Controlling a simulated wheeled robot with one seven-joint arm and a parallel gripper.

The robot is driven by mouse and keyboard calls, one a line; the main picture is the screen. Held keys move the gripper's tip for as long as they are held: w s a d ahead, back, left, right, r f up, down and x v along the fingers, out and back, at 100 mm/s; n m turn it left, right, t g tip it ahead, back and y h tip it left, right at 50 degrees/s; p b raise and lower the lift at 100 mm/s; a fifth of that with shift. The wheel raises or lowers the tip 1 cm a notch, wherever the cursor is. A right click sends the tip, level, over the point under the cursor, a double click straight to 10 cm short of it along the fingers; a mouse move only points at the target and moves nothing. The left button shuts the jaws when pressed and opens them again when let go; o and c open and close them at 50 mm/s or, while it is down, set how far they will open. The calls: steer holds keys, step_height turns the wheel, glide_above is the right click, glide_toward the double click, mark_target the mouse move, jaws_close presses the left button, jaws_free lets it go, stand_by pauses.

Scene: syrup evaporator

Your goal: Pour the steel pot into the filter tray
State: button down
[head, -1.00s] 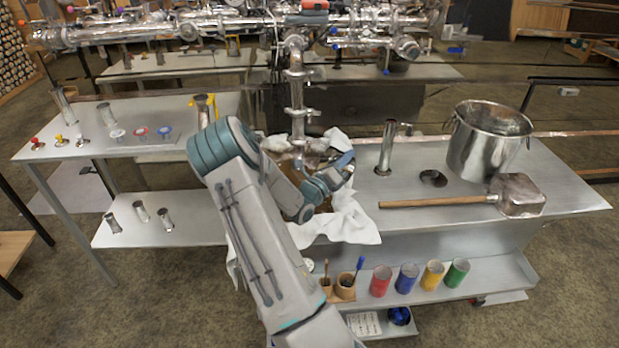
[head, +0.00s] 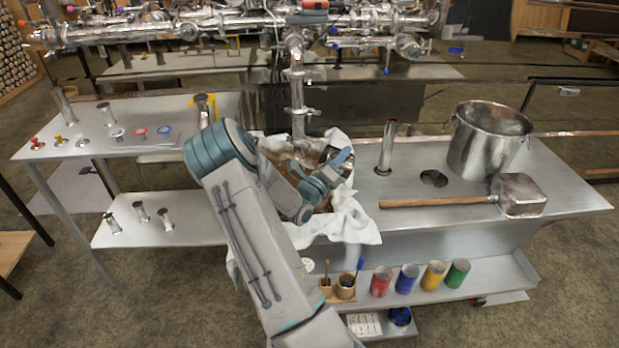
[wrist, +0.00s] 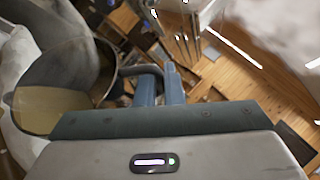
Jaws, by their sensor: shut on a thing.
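My gripper (wrist: 160,88) is shut on the handle (wrist: 146,69) of a steel pot (wrist: 72,68), seen at the left of the wrist view. The pot is tilted. A tan surface shows inside its round rim; I cannot tell how much liquid it holds. In the head view my gripper (head: 338,172) is over the filter tray, draped with white cloth (head: 352,222). The tray itself is mostly hidden by my arm and the cloth. I cannot see any stream of liquid.
A large steel stockpot (head: 484,145) stands at the table's right. A wooden-handled scoop (head: 518,194) lies before it, and a tall metal cylinder (head: 386,150) stands nearer the cloth. Colored cups (head: 408,277) line the lower shelf. Steel piping (head: 296,95) rises behind the tray.

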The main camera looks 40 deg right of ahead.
mark_target(331, 150)
steer(key=shift+w+a+r+n+h, duration=0.25)
steer(key=shift+r+n+h, duration=0.05)
steer(key=shift+n, duration=0.2)
steer(key=shift+w+a+r+n+t+b, duration=0.25)
steer(key=shift+w+a+n+t, duration=0.2)
steer(key=shift+a+n, duration=0.1)
steer(key=shift+w+a+r+n+t+b, duration=0.2)
steer(key=shift+w+a+n+t+b, duration=0.05)
steer(key=shift+w+a+n+t, duration=0.25)
stand_by(0.4)
steer(key=shift+w+a+r+n+t+h+p, duration=0.15)
steer(key=shift+w+a+n+t+p, duration=0.15)
steer(key=shift+n+t, duration=0.3)
steer(key=shift+w+a+r+n+t+h+p, duration=0.1)
steer(key=shift+w+a+r+n+t+p, duration=0.15)
steer(key=shift+n+t+p, duration=0.35)
steer(key=shift+w+a+r+n+t+h+p, duration=0.1)
steer(key=shift+w+a+n+t+p, duration=0.2)
steer(key=shift+n, duration=0.55)
